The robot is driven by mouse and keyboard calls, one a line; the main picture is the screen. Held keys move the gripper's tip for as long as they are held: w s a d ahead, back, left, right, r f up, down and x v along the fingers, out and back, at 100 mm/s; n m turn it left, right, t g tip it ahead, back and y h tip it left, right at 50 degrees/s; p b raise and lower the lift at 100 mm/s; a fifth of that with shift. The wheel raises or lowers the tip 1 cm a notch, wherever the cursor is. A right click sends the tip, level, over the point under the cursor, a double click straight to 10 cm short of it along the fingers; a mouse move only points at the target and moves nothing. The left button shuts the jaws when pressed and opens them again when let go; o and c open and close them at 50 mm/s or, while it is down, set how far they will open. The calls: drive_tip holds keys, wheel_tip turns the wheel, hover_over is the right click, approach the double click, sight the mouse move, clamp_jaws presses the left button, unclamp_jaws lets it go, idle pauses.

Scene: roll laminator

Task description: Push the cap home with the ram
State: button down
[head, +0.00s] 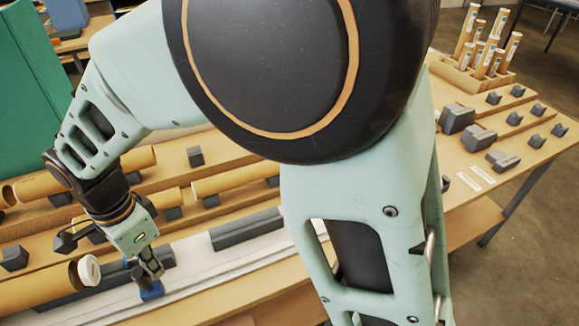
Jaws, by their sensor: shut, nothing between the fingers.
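A white cap (88,270) sits at the right-hand end of a tan cardboard tube (35,290) in the lower left. I cannot tell how far it is seated. My gripper (152,277) points down just right of the cap, its fingers shut and empty. A small blue block (151,291) shows at the fingertips, above the white rail (210,276). It may be part of the ram, and I cannot tell whether the fingers touch it. A dark grey part beside the fingers, toward the cap, is partly hidden by my gripper.
More tan tubes (235,181) lie on grey supports on the wooden bench behind. A long grey block (247,228) stands along the rail to the right. Upright capped tubes (490,55) and small grey blocks (457,118) are at far right. My arm hides the middle.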

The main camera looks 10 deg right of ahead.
drive_tip(key=s+a, duration=0.1)
drive_tip(key=a, duration=0.2)
drive_tip(key=s+a, duration=0.1)
drive_tip(key=a, duration=0.2)
drive_tip(key=s+a, duration=0.1)
drive_tip(key=a, duration=0.1)
drive_tip(key=shift+a, duration=0.4)
drive_tip(key=shift+w+d, duration=0.1)
drive_tip(key=shift+d, duration=0.05)
drive_tip(key=shift+w+d, duration=0.3)
drive_tip(key=shift+d, duration=0.6)
drive_tip(key=shift+r, duration=0.15)
wheel_tip(320, 180, up, 8)
drive_tip(key=p, duration=0.5)
